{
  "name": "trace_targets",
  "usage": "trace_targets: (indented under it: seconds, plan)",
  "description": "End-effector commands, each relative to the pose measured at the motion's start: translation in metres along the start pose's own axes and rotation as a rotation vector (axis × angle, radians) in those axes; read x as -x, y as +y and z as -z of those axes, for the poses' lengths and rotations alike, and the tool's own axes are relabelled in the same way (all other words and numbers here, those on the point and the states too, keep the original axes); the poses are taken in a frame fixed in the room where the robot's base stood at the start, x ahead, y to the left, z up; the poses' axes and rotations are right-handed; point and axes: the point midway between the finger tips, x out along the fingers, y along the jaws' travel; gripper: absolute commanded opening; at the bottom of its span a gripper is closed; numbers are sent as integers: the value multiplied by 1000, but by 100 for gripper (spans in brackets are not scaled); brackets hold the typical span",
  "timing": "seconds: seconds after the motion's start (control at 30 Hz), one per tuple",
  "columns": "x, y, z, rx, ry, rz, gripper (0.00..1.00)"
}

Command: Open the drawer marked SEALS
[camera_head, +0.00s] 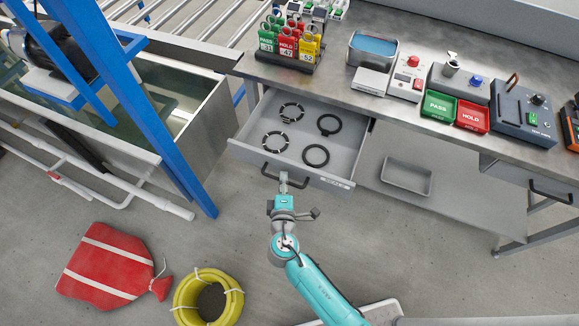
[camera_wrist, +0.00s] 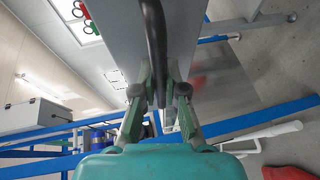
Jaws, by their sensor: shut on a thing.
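A grey drawer (camera_head: 249,153) under the steel bench stands pulled out. It holds several dark rings (camera_head: 315,155), some with pale marks. A small white label (camera_head: 335,182) sits on the right of its front; its text is too small to read surely. My gripper (camera_head: 283,181) is at the dark bar handle (camera_head: 299,177) on the drawer front. In the wrist view my gripper (camera_wrist: 159,90) is shut on the handle (camera_wrist: 155,40), with a finger on each side of the bar.
The bench top (camera_head: 335,93) holds tag racks (camera_head: 289,45), a blue-filled tray (camera_head: 373,48), and green and red bins (camera_head: 472,116). A blue post (camera_head: 160,135) stands left of the drawer. A yellow hose coil (camera_head: 222,276) and red bag (camera_head: 108,265) lie on the floor.

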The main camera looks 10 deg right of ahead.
Motion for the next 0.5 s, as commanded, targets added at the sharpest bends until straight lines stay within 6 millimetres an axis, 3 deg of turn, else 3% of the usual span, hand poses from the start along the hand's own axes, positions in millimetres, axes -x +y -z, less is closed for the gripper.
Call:
trace_targets:
  seconds: [0.2,0.5]
  plan:
    - [14,-4,6,0,1,1,0]
    - [16,-4,7,0,1,1,0]
